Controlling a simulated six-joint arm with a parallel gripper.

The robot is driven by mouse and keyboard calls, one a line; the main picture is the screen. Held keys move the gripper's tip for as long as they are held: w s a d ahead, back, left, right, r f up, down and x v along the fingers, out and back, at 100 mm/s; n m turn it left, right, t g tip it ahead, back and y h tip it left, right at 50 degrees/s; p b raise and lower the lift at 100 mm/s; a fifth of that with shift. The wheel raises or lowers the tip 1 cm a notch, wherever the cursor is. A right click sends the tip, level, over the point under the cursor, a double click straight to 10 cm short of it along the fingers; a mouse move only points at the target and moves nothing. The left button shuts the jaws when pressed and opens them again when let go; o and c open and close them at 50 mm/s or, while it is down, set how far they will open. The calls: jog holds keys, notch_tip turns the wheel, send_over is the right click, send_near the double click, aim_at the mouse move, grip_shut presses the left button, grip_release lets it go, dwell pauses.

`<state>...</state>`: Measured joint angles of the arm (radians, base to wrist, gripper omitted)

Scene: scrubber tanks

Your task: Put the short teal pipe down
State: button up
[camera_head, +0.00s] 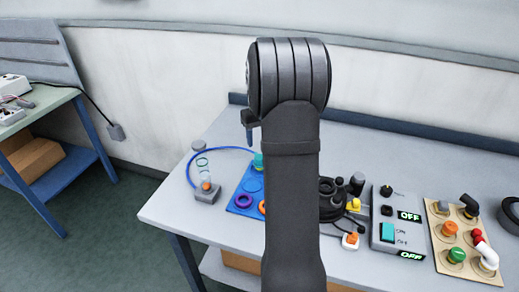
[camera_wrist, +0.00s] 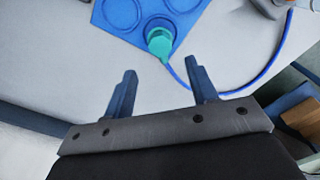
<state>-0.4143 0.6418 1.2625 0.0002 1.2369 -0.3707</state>
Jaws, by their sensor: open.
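The short teal pipe (camera_wrist: 160,44) stands at the corner of the blue board (camera_wrist: 112,14) in the wrist view. In the head view the teal pipe (camera_head: 258,159) shows just left of my arm, which partly hides it. My gripper (camera_wrist: 163,80) is open and empty. In the wrist view its two fingers lie short of the teal pipe, with a gap between them and it. In the head view one finger of my gripper (camera_head: 249,135) shows above the pipe; the rest is hidden behind my arm.
The blue board (camera_head: 236,208) has round recesses and rings. A blue hose (camera_head: 218,148) curves from a small grey fitting (camera_head: 207,190) past the pipe. To the right are a control box (camera_head: 388,245) and a tan board (camera_head: 440,262) with coloured fittings. The table's left front is clear.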

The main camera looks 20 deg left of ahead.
notch_tip(320, 180, up, 4)
jog(key=shift+r, duration=0.1)
dwell(0.4)
notch_tip(320, 180, down, 12)
jog(key=shift+f, duration=0.1)
jog(key=shift+r, duration=1.6)
